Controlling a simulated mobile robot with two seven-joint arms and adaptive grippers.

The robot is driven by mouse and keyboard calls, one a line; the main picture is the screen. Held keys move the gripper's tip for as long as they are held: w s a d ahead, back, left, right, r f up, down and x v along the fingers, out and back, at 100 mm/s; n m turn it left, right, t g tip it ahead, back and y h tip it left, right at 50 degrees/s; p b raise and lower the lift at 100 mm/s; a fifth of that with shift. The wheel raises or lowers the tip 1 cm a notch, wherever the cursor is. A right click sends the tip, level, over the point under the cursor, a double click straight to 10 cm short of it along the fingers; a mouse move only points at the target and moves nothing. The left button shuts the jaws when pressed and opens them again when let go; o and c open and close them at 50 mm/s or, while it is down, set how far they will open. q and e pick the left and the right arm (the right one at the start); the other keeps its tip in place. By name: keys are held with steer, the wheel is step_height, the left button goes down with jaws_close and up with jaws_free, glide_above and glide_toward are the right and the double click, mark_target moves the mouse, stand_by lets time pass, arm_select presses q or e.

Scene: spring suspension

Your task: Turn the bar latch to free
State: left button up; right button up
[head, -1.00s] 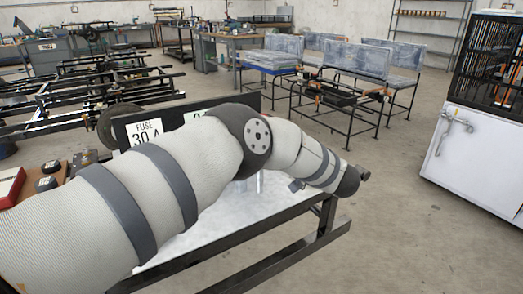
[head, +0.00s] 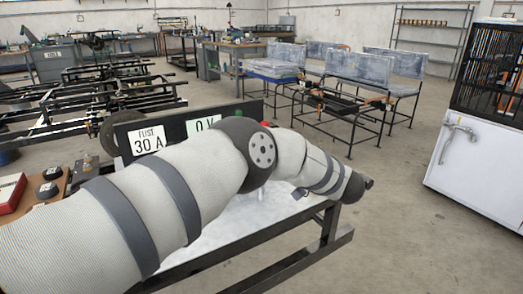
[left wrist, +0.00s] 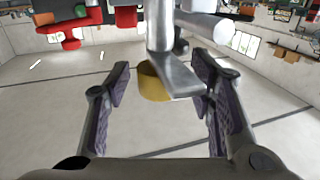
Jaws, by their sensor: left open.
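A grey metal bar (left wrist: 172,78) hangs from a vertical post in the left wrist view, and looks like the bar latch. A yellow curved piece (left wrist: 152,84) sits behind its lower end. My left gripper (left wrist: 160,62) is open, with one finger on each side of the bar and the yellow piece. Gaps show beside both fingers, and I see no clear contact. In the head view my left arm crosses the workbench and hides the latch and the gripper. My right gripper is in neither view.
Red knobs (left wrist: 72,32) and a white cylinder (left wrist: 207,26) are near the bar. Behind my arm stand a "FUSE 30 A" sign (head: 148,141) and a "0 V" sign (head: 203,125). The bench frame (head: 290,265) is below. Open floor lies before the white cabinet (head: 470,160).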

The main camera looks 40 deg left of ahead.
arm_select(q)
steer(key=s+d, duration=0.1)
steer(key=d, duration=1.1)
steer(key=shift+s, duration=0.2)
